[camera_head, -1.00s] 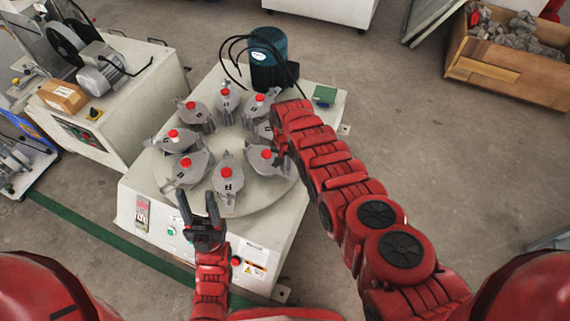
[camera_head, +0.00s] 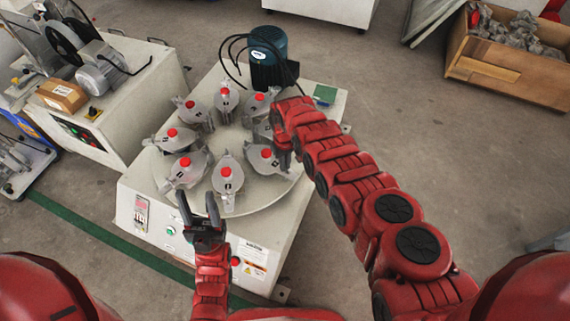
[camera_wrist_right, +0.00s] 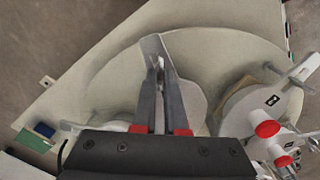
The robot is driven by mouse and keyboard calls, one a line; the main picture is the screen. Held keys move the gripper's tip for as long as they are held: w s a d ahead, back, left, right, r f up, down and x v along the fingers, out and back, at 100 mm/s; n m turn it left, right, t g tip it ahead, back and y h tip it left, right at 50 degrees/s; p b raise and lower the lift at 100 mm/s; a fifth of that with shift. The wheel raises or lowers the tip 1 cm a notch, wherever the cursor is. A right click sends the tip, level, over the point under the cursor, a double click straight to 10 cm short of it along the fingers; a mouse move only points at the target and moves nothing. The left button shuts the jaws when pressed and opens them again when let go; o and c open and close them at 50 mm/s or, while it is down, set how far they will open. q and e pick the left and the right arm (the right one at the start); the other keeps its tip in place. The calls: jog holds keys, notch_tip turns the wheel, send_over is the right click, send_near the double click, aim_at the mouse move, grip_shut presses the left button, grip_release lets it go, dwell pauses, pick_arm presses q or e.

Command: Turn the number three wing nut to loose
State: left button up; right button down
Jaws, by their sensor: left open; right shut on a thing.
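Several grey metal pots with red knobs stand in a ring on a round plate (camera_head: 255,198). One pot (camera_head: 227,180) is at the front and another pot (camera_head: 266,158) is at the right. My right gripper (camera_head: 284,158) is at the right side of the ring. In the right wrist view my right gripper (camera_wrist_right: 160,75) is shut on a grey wing nut (camera_wrist_right: 154,46) that stands up between its fingertips. The arm hides part of the ring, and I cannot read the held nut's number. My left gripper (camera_head: 198,207) is open and empty in front of the plate.
A neighbouring pot (camera_wrist_right: 262,98) with a red knob is close to the right gripper. A teal motor (camera_head: 270,58) with black cables stands behind the ring. A second machine (camera_head: 115,110) is at the left. Open floor lies to the right.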

jog(key=n+b, duration=0.1)
jog(key=n, duration=0.3)
jog(key=shift+f+n, duration=0.1)
jog(key=shift+n, duration=0.2)
jog(key=shift+s, duration=0.1)
dwell(0.4)
jog(key=c, duration=1)
grip_release()
jog(key=shift+o, duration=0.2)
notch_tip(320, 180, up, 18)
jog(key=p, duration=0.5)
jog(key=shift+f, duration=0.25)
